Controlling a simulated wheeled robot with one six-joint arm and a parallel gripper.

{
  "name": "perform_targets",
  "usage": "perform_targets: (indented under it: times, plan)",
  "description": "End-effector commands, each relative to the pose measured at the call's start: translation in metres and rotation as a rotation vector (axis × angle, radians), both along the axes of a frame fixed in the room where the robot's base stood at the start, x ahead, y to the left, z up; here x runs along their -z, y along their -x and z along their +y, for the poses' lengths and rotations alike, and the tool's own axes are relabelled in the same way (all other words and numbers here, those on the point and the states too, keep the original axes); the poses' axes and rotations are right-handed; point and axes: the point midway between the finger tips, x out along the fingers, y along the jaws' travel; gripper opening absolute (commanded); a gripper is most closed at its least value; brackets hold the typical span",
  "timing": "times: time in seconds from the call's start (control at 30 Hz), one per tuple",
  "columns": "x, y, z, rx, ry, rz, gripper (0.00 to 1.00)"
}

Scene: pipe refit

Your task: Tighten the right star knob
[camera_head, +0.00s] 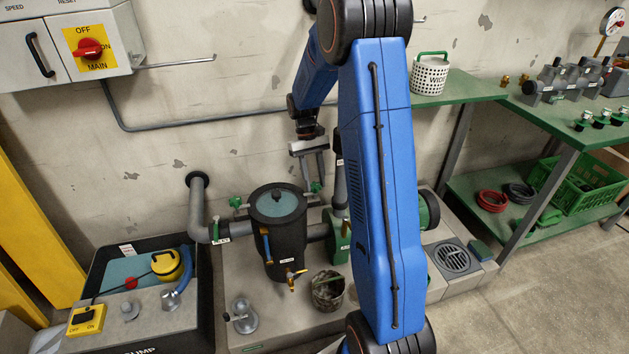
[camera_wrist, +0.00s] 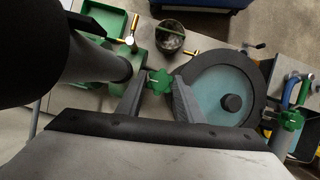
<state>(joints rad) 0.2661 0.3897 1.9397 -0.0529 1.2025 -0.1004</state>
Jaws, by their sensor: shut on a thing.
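The right star knob (camera_head: 316,187) is a small green knob at the right rim of the black round vessel (camera_head: 270,237) with a teal lid (camera_head: 268,207). My gripper (camera_head: 314,183) reaches down over it from above and behind. In the wrist view the star knob (camera_wrist: 159,81) sits between the two grey fingertips of my gripper (camera_wrist: 160,84), which is shut on it. The left star knob (camera_head: 236,202) is on the vessel's other side and also shows in the wrist view (camera_wrist: 291,118). The knob's underside and thread are hidden.
A grey vertical pipe (camera_head: 341,180) stands close to the right of my gripper; it looms large in the wrist view (camera_wrist: 92,65). A bucket (camera_head: 328,290) and a brass tap (camera_head: 293,279) are in front of the vessel. A green bench (camera_head: 545,118) with parts stands at right.

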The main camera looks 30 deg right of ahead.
Motion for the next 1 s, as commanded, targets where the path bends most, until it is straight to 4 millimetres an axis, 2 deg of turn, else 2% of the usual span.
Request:
perform_targets:
  times: [0.33, 0.37, 0.4, 0.77, 0.87, 1.0]
  plan:
    - [0.000, 0.000, 0.000, 0.002, 0.000, -0.001, 0.11]
    - [0.000, 0.000, 0.000, 0.002, 0.000, -0.001, 0.38]
    - [0.000, 0.000, 0.000, 0.002, 0.000, 0.000, 0.45]
    - [-0.003, -0.001, 0.000, 0.001, 0.001, -0.001, 0.45]
    - [-0.011, -0.006, -0.001, 0.001, 0.001, -0.003, 0.45]
    - [-0.032, -0.014, -0.002, 0.001, 0.001, -0.003, 0.45]
